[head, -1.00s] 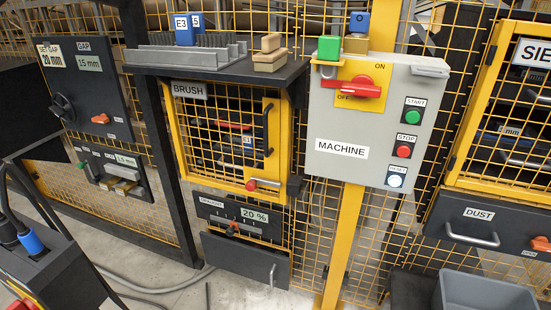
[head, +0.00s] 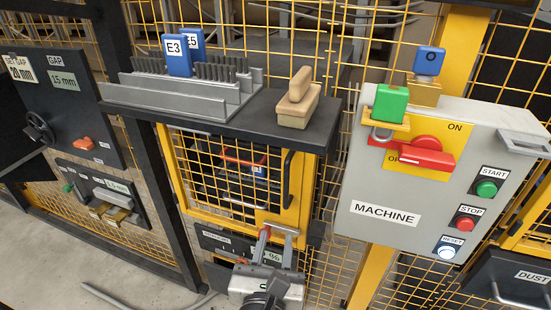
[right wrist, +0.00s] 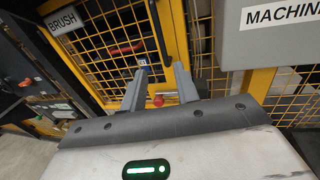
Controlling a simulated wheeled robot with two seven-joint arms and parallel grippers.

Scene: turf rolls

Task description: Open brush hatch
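The brush hatch is a yellow-framed mesh door (head: 168,165) below the dark shelf, and it looks shut. It bears a black vertical handle (head: 287,178) on its right side. A red-knobbed latch (head: 264,233) sits at its lower right; the red knob also shows in the right wrist view (right wrist: 158,101). My right gripper (head: 277,250) is just in front of the latch from below. In the right wrist view its two fingers (right wrist: 159,82) stand apart, with the red knob showing between them. Whether they touch it I cannot tell. My left gripper is not in view.
The dark shelf (head: 318,135) over the hatch carries brush strips (head: 190,95), blue E3 (head: 178,55) and E5 tags and a wooden block (head: 298,100). The grey machine box (head: 400,190), with a red switch (head: 425,158) and green lock (head: 391,103), stands close on the right.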

